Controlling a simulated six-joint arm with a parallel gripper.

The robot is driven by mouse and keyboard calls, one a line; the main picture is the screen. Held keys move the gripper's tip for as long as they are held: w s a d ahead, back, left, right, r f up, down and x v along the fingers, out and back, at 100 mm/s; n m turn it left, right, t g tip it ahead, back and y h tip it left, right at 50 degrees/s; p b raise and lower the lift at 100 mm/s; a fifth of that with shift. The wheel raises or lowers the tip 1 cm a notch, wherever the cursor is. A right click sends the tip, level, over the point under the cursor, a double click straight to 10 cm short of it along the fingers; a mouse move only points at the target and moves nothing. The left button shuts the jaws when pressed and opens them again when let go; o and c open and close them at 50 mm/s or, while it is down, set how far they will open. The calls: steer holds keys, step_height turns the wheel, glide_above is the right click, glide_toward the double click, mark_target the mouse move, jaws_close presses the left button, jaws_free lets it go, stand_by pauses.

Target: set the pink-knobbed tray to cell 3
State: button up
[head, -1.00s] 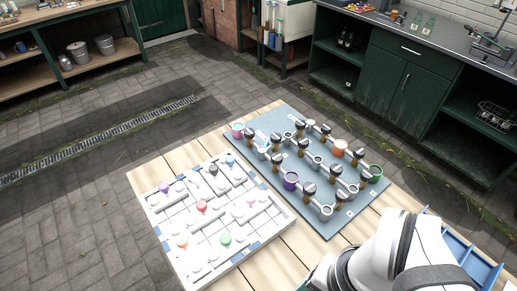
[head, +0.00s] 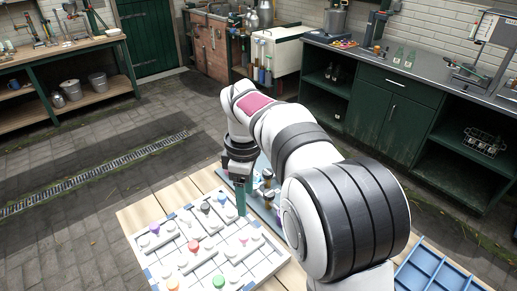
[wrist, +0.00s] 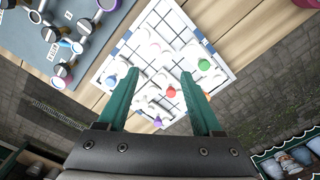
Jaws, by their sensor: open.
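The pink knob (head: 243,240) marks the pink-knobbed tray, which lies on the right side of the white gridded board (head: 262,270) in the head view. The tray's pale body blends with the board. My gripper (head: 241,212) points down in the head view, over the far right edge of the board. In the wrist view my gripper (wrist: 160,72) is open, its two green fingers apart with nothing held between them. I cannot read any cell numbers.
A blue-grey panel (wrist: 40,38) with upright rings and dark knobs lies beside the board. A blue divided tray (head: 430,276) is at lower right.

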mark_target(243, 235)
steer(key=shift+n, duration=0.6)
steer(key=f, duration=0.5)
steer(key=a+f, duration=0.1)
steer(key=f, duration=0.5)
steer(key=w+f, duration=0.1)
steer(key=f, duration=0.4)
steer(key=shift+a+f, duration=0.15)
steer(key=shift+f, duration=0.15)
steer(key=shift+w, duration=0.1)
jaws_close()
